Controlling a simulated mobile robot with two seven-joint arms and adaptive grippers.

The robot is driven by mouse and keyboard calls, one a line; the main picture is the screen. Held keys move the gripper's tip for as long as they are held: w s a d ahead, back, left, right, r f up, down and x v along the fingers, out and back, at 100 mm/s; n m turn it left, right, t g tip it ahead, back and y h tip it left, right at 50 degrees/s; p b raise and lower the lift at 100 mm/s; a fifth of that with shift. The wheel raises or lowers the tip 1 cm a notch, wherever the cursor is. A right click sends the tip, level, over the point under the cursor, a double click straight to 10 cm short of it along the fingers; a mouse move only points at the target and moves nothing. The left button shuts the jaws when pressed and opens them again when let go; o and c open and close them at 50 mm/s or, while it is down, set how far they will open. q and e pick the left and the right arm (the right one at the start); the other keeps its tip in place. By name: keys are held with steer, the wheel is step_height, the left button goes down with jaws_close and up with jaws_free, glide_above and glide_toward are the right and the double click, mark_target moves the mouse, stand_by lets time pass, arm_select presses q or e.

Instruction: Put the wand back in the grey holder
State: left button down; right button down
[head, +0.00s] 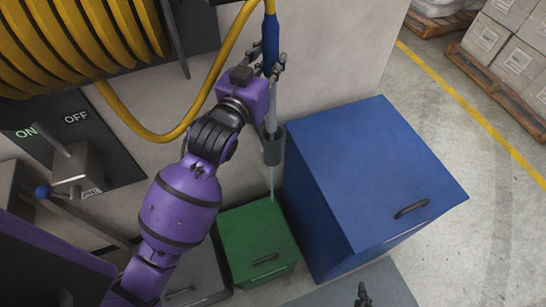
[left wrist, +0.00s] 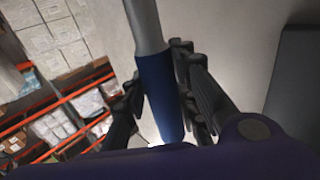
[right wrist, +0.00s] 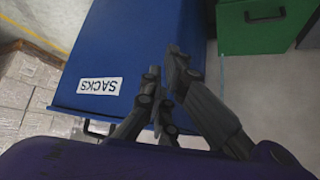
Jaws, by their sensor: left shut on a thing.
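The wand (head: 271,45) has a blue handle and a grey tube, with the yellow hose at its top. My left gripper (head: 271,68) is shut on the lower blue handle, which shows between its fingers in the left wrist view (left wrist: 158,90). The wand hangs about upright. The grey holder (head: 272,150) is a short cup by the wall, below the gripper. The tube's lower end meets the holder in the head view; how deep it sits inside is hidden. A thin pale line runs below the holder. My right gripper (right wrist: 165,65) looks shut and empty, its fingertips close together.
A large blue bin (head: 375,170) marked SACKS stands right of the holder, with a smaller green bin (head: 255,238) below it. A yellow hose reel (head: 75,45) and a wall switch panel (head: 75,125) are at left. Loaded pallets (head: 505,60) stand beyond open floor.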

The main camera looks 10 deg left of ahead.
arm_select(q)
steer(key=shift+w+r, duration=0.3)
steer(key=shift+w, duration=0.25)
steer(key=shift+w+f, duration=0.1)
steer(key=shift+w, duration=0.15)
steer(key=b, duration=0.2)
glide_above(268, 117)
steer(key=w, duration=0.2)
steer(key=f, duration=1.2)
steer(key=shift+w+d+f, duration=0.2)
steer(key=shift+d+f, duration=0.05)
steer(key=shift+f, duration=2.4)
steer(key=shift+f, duration=0.2)
steer(key=c, duration=1.4)
jaws_free()
